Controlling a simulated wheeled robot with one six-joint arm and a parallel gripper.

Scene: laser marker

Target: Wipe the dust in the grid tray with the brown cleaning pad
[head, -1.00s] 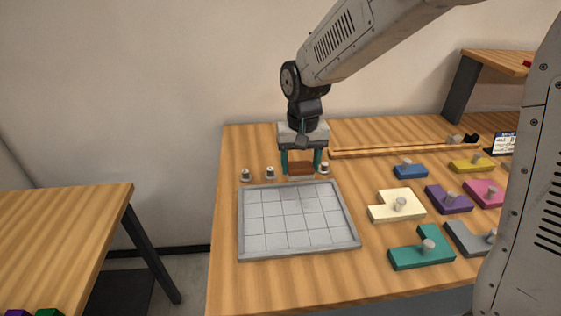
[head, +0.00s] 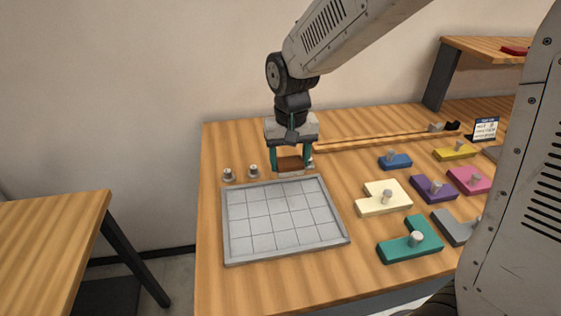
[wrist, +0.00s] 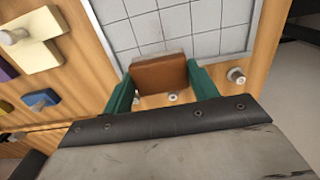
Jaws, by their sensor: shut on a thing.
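The brown cleaning pad (head: 289,164) is between the two green fingers of my gripper (head: 291,162), which is shut on it. The pad also shows in the wrist view (wrist: 160,74), at the rim of the grid tray. The grey grid tray (head: 282,215) lies flat on the table, in front of my gripper in the head view. The pad is at the tray's back rim; I cannot tell whether it touches. The tray's tiles also show in the wrist view (wrist: 150,28). I cannot make out dust on the visible tiles.
Small metal pegs (head: 228,175) stand behind the tray, close to my gripper. Several coloured blocks with knobs, such as a cream one (head: 375,202) and a teal one (head: 398,248), lie right of the tray. A wooden strip (head: 375,140) runs behind them. Another table (head: 45,235) stands at left.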

